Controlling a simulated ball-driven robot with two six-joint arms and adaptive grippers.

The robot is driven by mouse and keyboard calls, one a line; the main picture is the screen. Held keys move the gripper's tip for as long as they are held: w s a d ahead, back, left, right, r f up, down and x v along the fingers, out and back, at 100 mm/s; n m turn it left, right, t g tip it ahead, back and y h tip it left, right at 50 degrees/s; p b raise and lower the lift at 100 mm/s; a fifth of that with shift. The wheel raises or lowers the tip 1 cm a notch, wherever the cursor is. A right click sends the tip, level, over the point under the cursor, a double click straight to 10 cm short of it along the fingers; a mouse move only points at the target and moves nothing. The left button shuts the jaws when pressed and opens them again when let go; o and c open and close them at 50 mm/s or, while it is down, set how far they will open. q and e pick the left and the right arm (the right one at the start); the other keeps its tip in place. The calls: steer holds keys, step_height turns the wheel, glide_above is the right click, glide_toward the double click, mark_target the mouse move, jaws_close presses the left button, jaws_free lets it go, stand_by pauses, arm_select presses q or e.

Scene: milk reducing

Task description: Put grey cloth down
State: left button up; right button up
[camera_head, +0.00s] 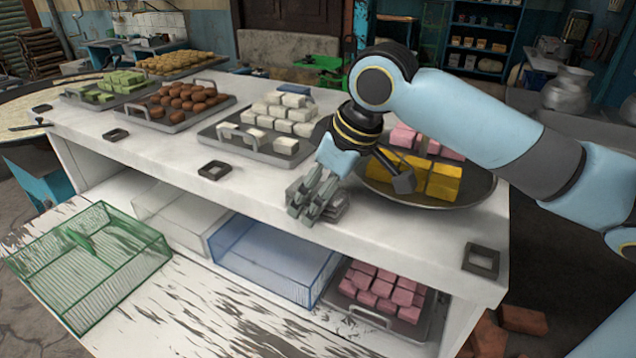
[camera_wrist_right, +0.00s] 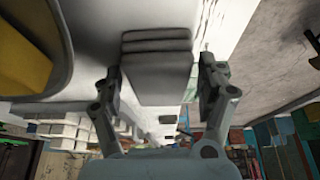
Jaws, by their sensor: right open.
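The grey cloth (camera_head: 336,211) is a small folded stack on the white counter near its front edge, partly hidden by my right gripper (camera_head: 312,196). In the right wrist view the folded grey cloth (camera_wrist_right: 157,50) shows its layers and lies between the two fingers of my right gripper (camera_wrist_right: 161,80). The fingers are open, one on each side of it, with a gap visible beside the cloth. The cloth appears to rest on the counter. My left gripper is not in view.
A black pan (camera_head: 470,200) with yellow blocks stands just right of the gripper. A tray (camera_head: 225,130) of white blocks sits behind left. Empty dark square holders (camera_head: 215,170) lie along the counter. Below are a blue bin (camera_head: 275,262), a green basket (camera_head: 85,262) and pink blocks (camera_head: 382,292).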

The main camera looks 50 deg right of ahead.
steer(key=v, duration=0.2)
steer(key=b+v, duration=0.1)
steer(key=v, duration=0.2)
steer(key=shift+w+d+r, duration=0.15)
steer(key=shift+w+d, duration=0.05)
steer(key=v, duration=0.5)
steer(key=shift+p, duration=0.4)
steer(key=shift+s+a+r, duration=0.1)
steer(key=shift+s+r, duration=0.15)
steer(key=shift+r, duration=0.35)
